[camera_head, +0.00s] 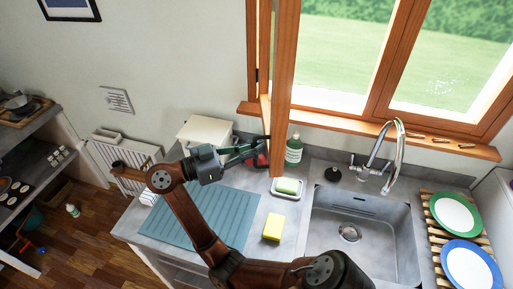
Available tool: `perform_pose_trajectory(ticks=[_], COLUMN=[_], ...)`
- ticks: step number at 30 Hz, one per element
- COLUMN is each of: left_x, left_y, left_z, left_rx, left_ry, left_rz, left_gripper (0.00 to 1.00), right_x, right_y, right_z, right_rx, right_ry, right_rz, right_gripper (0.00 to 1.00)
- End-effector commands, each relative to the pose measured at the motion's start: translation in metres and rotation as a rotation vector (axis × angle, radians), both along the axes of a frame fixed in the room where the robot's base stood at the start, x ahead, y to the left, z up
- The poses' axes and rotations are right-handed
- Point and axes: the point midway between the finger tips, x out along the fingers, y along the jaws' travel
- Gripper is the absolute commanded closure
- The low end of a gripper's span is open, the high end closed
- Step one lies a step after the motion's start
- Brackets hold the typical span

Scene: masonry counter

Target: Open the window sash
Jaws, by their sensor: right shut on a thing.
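The window sash (284,85) has a brown wooden frame and stands swung inward from the left side of the window, seen nearly edge-on. Its lower end hangs over the back of the counter. My right gripper (262,147) reaches the sash's lower left edge and is shut on it; the exact contact at the fingertips is small and partly hidden. My left gripper is not in view.
A green soap bottle (294,149) and a soap dish (289,188) stand close by the sash's lower end. A blue mat (229,207) lies under my right arm.

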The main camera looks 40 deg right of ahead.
Motion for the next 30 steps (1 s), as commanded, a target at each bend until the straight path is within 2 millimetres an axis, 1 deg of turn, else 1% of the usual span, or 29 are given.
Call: perform_pose_trajectory(ticks=[9, 10, 17, 26, 30], left_x=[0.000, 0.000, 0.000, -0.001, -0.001], left_y=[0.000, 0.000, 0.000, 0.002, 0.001], left_z=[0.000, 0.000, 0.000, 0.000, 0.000], left_rx=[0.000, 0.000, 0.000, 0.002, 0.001], left_ry=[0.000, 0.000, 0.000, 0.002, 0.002], left_rz=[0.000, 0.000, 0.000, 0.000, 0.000], left_gripper=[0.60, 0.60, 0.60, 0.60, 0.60], right_x=[0.002, 0.002, 0.001, 0.002, 0.007], right_y=[0.000, 0.000, 0.000, 0.002, 0.015], right_z=[0.003, 0.003, 0.002, 0.001, 0.001], right_rx=[-0.005, -0.005, -0.003, -0.002, -0.001], right_ry=[0.001, 0.001, 0.000, 0.001, 0.000], right_rz=[0.005, 0.006, 0.004, 0.004, 0.007], right_gripper=[1.00, 0.90, 0.75, 0.75, 0.75])
